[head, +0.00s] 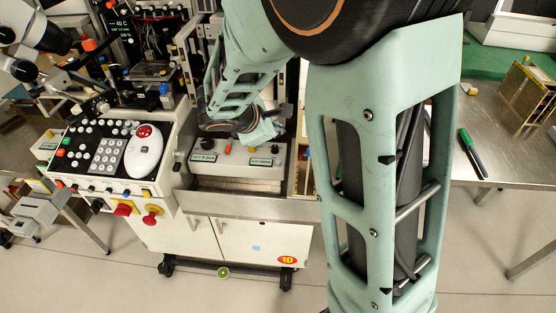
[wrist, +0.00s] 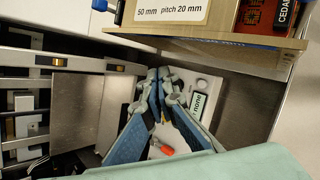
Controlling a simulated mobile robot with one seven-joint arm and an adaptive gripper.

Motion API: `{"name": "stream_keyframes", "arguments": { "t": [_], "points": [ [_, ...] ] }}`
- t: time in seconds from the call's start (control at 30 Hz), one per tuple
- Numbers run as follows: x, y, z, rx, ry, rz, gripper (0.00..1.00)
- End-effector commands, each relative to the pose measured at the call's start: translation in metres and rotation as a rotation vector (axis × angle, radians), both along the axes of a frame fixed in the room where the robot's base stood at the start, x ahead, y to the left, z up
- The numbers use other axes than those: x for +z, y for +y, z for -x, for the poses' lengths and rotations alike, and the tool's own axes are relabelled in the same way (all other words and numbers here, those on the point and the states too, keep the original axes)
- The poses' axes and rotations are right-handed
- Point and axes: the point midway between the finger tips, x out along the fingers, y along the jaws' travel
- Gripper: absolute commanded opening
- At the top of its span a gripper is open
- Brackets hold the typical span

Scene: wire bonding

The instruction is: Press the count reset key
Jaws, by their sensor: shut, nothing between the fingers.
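A light grey control box (head: 238,168) stands below my gripper in the head view, with two green-edged labels, a black knob (head: 208,143) and small coloured buttons on top. The label text is too small to read surely, so I cannot tell which control is the count reset key. My gripper (head: 247,137) is low over the box; the arm hides part of it. In the wrist view my gripper (wrist: 165,76) is shut and empty, its fingers covering part of the box top. An orange-red control (wrist: 167,151) and a label (wrist: 197,104) show beside the fingers. Contact cannot be told.
A keypad panel (head: 75,153) with a white mouse-like device (head: 145,152) and red stop buttons is at the left. A wooden board with a pitch label (wrist: 172,12) lies close by in the wrist view.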

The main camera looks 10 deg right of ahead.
Motion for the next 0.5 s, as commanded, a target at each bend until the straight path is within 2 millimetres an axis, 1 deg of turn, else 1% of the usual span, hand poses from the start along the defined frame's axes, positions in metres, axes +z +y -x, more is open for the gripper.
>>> {"name": "stream_keyframes", "arguments": {
  "t": [0.17, 0.27, 0.5],
  "points": [
    [-0.006, 0.000, 0.000, 0.000, 0.000, -0.001, 0.00],
    [-0.014, 0.000, 0.000, 0.001, 0.000, -0.001, 0.00],
    [-0.046, 0.000, 0.000, 0.001, 0.000, -0.001, 0.00]
  ]
}}
